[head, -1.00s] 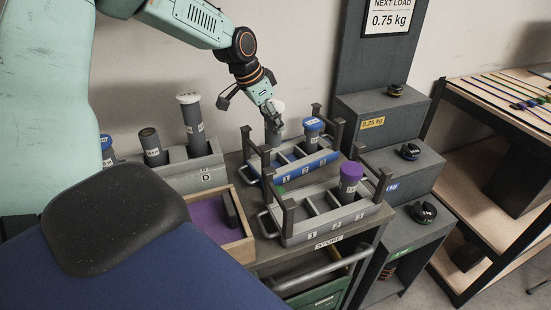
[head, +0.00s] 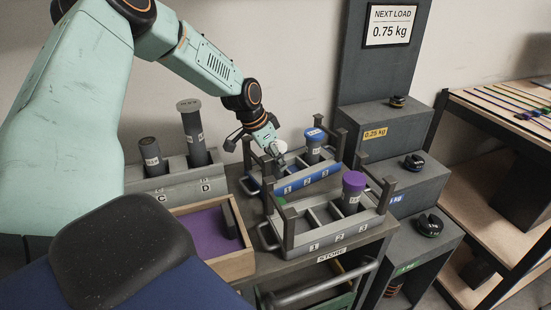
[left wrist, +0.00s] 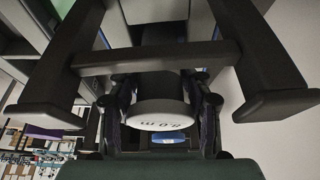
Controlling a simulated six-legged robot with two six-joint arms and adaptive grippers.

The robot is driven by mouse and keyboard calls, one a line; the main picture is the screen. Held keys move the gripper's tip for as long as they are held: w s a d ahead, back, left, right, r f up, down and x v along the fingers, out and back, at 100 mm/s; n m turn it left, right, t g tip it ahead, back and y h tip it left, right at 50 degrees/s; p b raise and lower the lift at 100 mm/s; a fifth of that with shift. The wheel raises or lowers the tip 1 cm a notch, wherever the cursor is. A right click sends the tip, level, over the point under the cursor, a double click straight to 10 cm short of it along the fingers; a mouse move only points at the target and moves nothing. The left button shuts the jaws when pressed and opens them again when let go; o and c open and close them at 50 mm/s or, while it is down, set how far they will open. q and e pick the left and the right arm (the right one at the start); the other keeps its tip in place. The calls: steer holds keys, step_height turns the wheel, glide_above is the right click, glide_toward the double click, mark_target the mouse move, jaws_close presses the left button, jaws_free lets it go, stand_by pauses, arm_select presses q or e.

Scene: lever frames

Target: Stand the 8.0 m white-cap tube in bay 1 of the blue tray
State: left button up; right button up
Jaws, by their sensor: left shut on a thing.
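The white-cap tube shows its cap (head: 280,147) in the head view, low at the left part of the blue tray (head: 322,174), on the bay 1 side. In the left wrist view its cap (left wrist: 163,115) reads "8.0 m". My left gripper (head: 275,149) is shut on the tube near its cap. The tube's lower part is hidden, so I cannot tell whether it touches the tray floor. A blue-cap tube (head: 314,148) stands in the tray's bay 3 side. My right gripper is not in view.
A grey tray (head: 330,237) in front holds a purple-cap tube (head: 352,190) at bay 3. A grey rack (head: 175,180) at left holds two tubes at C and D. A wooden box (head: 235,262) with purple lining is nearer. Upright posts stand at the trays' ends.

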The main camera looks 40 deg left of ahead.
arm_select(q)
steer(key=shift+s+f, duration=0.1)
steer(key=o, duration=1.1)
steer(key=shift+s+a, duration=0.1)
steer(key=shift+a, duration=0.05)
steer(key=o, duration=0.3)
steer(key=shift+w, duration=0.2)
steer(key=shift+s, duration=0.1)
